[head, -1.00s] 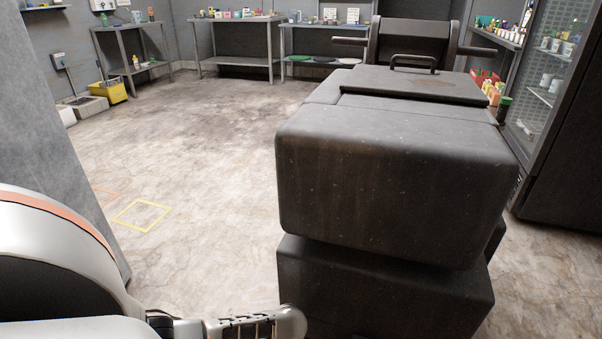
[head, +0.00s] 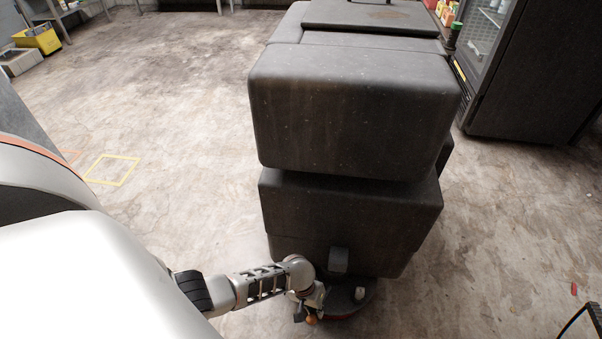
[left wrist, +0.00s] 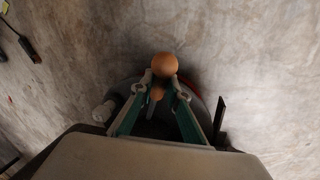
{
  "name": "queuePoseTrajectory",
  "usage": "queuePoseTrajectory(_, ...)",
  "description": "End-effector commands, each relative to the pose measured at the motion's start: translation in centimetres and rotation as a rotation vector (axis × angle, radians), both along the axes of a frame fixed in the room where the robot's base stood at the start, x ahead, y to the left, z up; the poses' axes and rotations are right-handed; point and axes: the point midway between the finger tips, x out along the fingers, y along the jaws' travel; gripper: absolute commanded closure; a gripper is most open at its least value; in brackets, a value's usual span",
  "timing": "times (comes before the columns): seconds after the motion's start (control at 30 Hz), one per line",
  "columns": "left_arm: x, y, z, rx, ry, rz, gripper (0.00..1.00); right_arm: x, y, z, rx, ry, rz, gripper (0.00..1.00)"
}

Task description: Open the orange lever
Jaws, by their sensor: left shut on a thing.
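The orange lever shows as a round orange knob (left wrist: 164,65) in the left wrist view, with a small orange-brown part of it (left wrist: 156,94) lower between the fingers. In the head view the knob (head: 311,320) is small, low at the back of the dark floor machine (head: 350,215). My left gripper (left wrist: 162,78) has its two green-sided fingers closed in on the lever just below the knob. In the head view my left gripper (head: 304,309) is small and partly hidden by its wrist.
The dark machine fills the middle, with a rounded base (head: 348,298) low behind it. A dark glass-door fridge (head: 520,80) stands at upper right. A yellow bucket (head: 40,40) is at far left. Open concrete floor (head: 190,100) lies left of the machine.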

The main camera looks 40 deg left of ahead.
Motion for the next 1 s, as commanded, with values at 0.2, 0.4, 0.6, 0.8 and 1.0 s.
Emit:
queuePoseTrajectory(0.2, 0.3, -1.9, -0.1, 0.0, 0.004, 0.087, 1.0, -0.5, -0.5, -0.5, -0.015, 0.015, -0.001, 0.6)
queuePoseTrajectory(0.4, 0.4, -2.5, -0.3, 0.0, 0.006, 0.121, 1.0, -0.8, -0.5, -1.0, -0.021, 0.024, 0.001, 0.6)
queuePoseTrajectory(0.6, 0.4, -2.6, -0.4, -0.001, 0.007, 0.129, 1.0, -0.7, -0.5, -1.0, -0.021, 0.024, -0.001, 0.6)
queuePoseTrajectory(0.8, 0.4, -2.8, -0.4, -0.004, 0.007, 0.129, 0.82, -0.5, -0.5, -0.7, -0.02, 0.019, -0.002, 0.6)
queuePoseTrajectory(1.0, 0.6, -2.6, -0.3, -0.002, 0.004, 0.128, 0.67, -0.4, -0.5, -0.5, -0.018, 0.014, -0.002, 0.6)
